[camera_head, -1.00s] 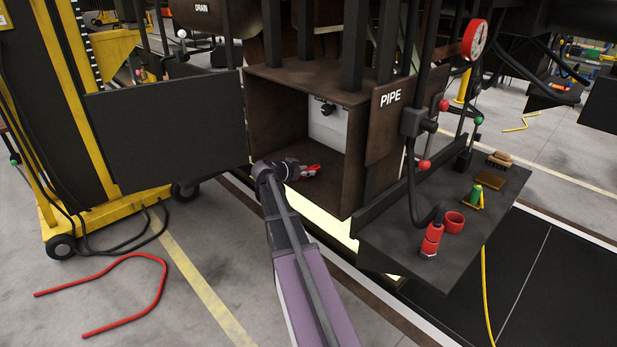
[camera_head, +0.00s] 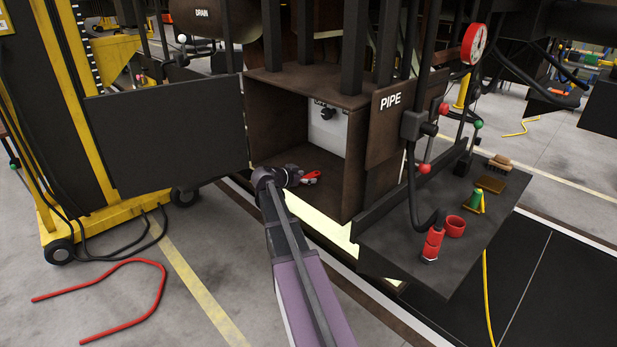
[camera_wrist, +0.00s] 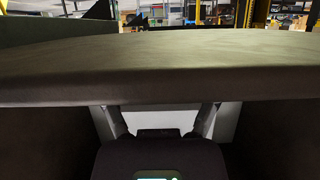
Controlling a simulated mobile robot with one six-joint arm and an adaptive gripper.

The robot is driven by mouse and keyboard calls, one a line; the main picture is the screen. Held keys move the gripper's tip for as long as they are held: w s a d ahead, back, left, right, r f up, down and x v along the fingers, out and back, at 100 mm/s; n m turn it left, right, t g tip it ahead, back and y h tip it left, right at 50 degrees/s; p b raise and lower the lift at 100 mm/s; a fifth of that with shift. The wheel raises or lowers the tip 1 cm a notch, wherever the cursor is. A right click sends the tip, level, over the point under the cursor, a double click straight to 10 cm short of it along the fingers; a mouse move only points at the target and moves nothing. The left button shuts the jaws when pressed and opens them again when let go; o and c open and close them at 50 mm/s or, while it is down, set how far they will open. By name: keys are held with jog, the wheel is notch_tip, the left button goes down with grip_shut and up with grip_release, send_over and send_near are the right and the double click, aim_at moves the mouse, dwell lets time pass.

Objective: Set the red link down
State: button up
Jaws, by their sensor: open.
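The red link (camera_head: 311,178) is small in the head view, at the floor of the open brown box under the PIPE sign. My gripper (camera_head: 297,175) reaches into the front of this box and is open, with the link right at its fingertips. I cannot tell from here whether the link still touches a finger. In the wrist view my gripper's two fingers (camera_wrist: 162,120) show apart, with a pale panel behind them. The link does not show in the wrist view.
The box's brown walls (camera_head: 290,122) stand close around my gripper. A dark panel (camera_head: 165,135) stands at left.

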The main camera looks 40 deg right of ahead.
jog(key=shift+r, duration=0.1)
jog(key=shift+a+r, duration=0.1)
jog(key=shift+r, duration=0.05)
jog(key=p+v, duration=0.5)
jog(key=v, duration=0.6)
jog(key=shift+a+r, duration=0.15)
jog(key=shift+a, duration=0.2)
jog(key=shift+s+a, duration=0.1)
jog(key=s+a+f+n+y, duration=0.4)
jog(key=s+a+n, duration=0.1)
jog(key=a, duration=0.5)
jog(key=s+a+f+n+y, duration=0.3)
jog(key=s+a+n+y, duration=0.2)
jog(key=a, duration=0.5)
jog(key=s+a+f+n+g+y, duration=0.1)
jog(key=s+a+f+n+y, duration=0.3)
jog(key=a, duration=0.7)
jog(key=s+n, duration=0.2)
jog(key=n, duration=0.1)
jog(key=shift+f+y, duration=0.3)
